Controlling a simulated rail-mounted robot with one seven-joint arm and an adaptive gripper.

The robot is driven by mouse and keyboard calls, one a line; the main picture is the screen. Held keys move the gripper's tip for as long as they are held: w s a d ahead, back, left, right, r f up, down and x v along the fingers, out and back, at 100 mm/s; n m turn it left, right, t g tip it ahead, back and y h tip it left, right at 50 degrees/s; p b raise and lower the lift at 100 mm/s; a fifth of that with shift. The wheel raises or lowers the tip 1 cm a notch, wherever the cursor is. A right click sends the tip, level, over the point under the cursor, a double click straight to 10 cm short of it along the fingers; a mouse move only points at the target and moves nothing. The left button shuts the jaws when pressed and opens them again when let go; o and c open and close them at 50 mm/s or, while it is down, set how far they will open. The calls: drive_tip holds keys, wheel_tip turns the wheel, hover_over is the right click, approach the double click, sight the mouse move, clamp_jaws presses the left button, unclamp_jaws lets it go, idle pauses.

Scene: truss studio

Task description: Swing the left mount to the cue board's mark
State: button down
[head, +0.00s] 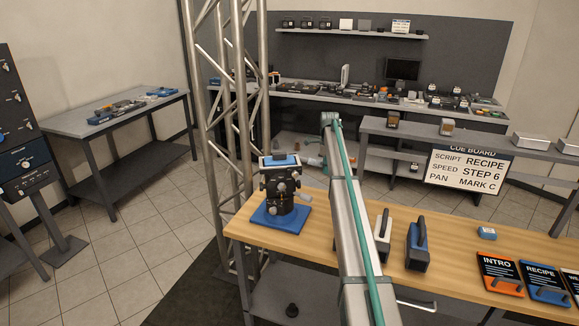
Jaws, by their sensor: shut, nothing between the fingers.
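The left mount (283,187) stands upright at the left end of the wooden table. It has a black body with grey knobs, a blue top plate and a square blue base. A short grey lever (301,197) sticks out at its right side. Marks on the mount are too small to read. The cue board (467,173) hangs at the right and reads SCRIPT RECIPE, SPEED STEP 6, PAN MARK C. My arm rises across the picture just right of the mount. I cannot see my gripper; no fingertips show.
A metal truss (226,130) stands close behind and left of the mount. A grey side table (120,112) stands left. A cluttered bench runs behind.

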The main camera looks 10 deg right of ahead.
drive_tip(key=shift+s, duration=0.25)
drive_tip(key=shift+s+d, duration=0.2)
drive_tip(key=shift+s, duration=0.35)
drive_tip(key=shift+r, duration=0.15)
wheel_tip(320, 180, up, 9)
drive_tip(key=p, duration=0.3)
drive_tip(key=shift+p, duration=0.3)
idle(0.5)
